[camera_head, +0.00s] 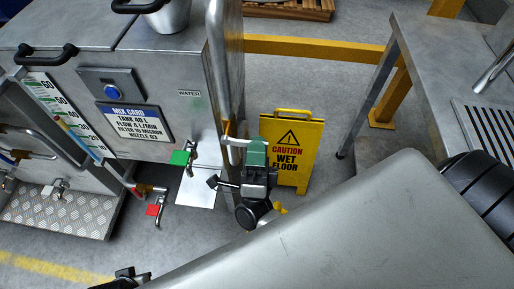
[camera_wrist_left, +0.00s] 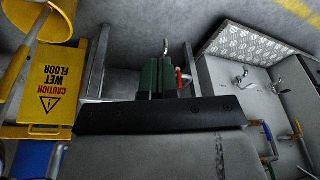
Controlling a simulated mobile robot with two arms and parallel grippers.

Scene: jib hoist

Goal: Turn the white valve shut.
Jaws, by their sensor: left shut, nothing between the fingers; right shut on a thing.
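The white valve (camera_head: 61,187) is a small metal tap with a white tag, low at the far left in the head view, above the tread plate. A tap that looks like it also shows in the left wrist view (camera_wrist_left: 242,80). My left gripper (camera_wrist_left: 160,66), with green fingers, is shut and empty, apart from that tap; in the head view only a dark part of it shows at the bottom edge. My right gripper (camera_head: 245,148) is shut on a pale metal bar at the lower end of the upright rail, well right of the valve.
A red-tagged tap (camera_head: 156,208) and a green-tagged tap (camera_head: 186,157) stick out from the steel cabinet (camera_head: 170,70). The tread plate (camera_head: 55,214) lies below the white valve. A yellow wet-floor sign (camera_head: 291,135) stands behind my right gripper. A steel table is at right.

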